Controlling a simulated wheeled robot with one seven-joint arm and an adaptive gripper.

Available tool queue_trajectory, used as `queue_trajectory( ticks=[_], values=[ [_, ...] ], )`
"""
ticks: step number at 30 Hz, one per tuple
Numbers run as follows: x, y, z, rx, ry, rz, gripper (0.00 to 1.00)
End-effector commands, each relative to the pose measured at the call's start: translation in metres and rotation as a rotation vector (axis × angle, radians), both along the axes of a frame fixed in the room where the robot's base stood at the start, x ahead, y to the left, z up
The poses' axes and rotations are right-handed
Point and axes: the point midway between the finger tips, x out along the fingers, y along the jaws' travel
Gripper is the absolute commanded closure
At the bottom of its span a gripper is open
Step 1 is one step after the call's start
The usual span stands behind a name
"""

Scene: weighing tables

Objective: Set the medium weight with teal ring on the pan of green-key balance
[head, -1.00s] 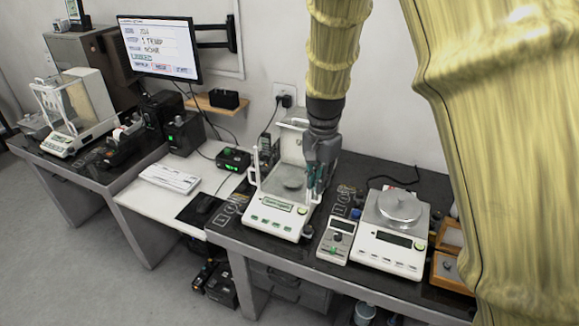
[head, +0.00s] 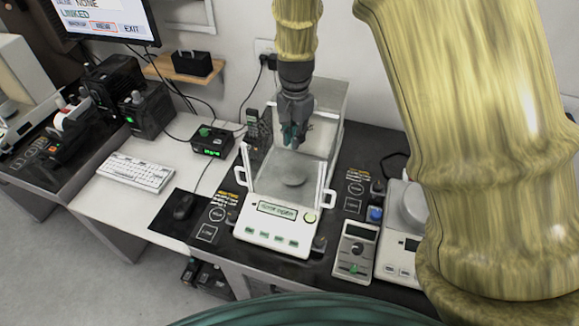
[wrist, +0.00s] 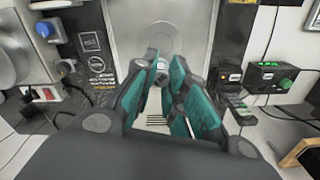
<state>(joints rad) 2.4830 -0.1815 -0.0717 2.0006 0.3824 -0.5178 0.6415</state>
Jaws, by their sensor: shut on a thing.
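The green-key balance (head: 262,236) stands on the dark table in the middle of the head view, with green keys on its front and a clear draft shield. Its round pan (head: 293,174) looks bare and also shows in the wrist view (wrist: 150,36). My gripper (head: 291,140) has teal fingers and hangs above the rear part of the balance, up and behind the pan in the picture. In the wrist view it is shut on a small silvery weight (wrist: 162,67) between the fingertips. The weight's ring colour is too small to make out, and fingers hide part of it.
A second balance (head: 397,262) stands at right, partly hidden by my arm. A small control box (head: 355,247) with a knob sits between the balances. Clear shield walls (head: 328,165) flank the pan. A keyboard (head: 136,172) and mouse (head: 184,207) lie to the left.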

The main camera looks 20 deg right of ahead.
Motion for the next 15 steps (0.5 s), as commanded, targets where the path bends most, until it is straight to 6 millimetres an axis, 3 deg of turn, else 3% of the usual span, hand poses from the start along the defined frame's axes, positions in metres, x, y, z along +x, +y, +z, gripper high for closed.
queue_trajectory(
  ticks=[15],
  values=[
    [-0.001, 0.001, -0.059, 0.0, 0.001, 0.002, 1.0]
  ],
)
